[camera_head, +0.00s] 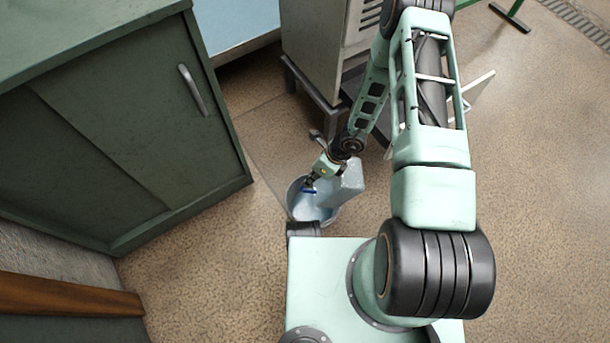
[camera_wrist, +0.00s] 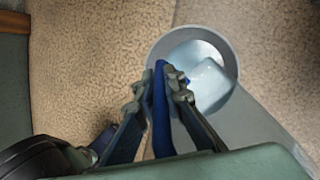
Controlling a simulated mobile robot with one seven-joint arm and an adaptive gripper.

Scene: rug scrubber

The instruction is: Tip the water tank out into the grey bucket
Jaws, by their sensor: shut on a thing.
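The water tank (camera_head: 348,180) is a pale, translucent blue-grey block with a blue handle. In the head view it hangs over the right side of the grey bucket (camera_head: 296,205) and looks tilted, one end toward the bucket. My gripper (camera_head: 312,182) is shut on the blue handle (camera_wrist: 161,110). In the wrist view my gripper (camera_wrist: 160,92) holds that handle beside the round bucket rim (camera_wrist: 159,47). The tank (camera_wrist: 253,125) overlaps the bucket's lower right. The bucket's inside looks pale and bright, and I cannot tell how much water is in it.
A dark green cabinet (camera_head: 130,150) stands left of the bucket. A grey machine housing (camera_head: 318,50) on a dark stand is behind it. The speckled floor (camera_head: 210,260) is bare in front of the cabinet and to the right (camera_head: 550,170).

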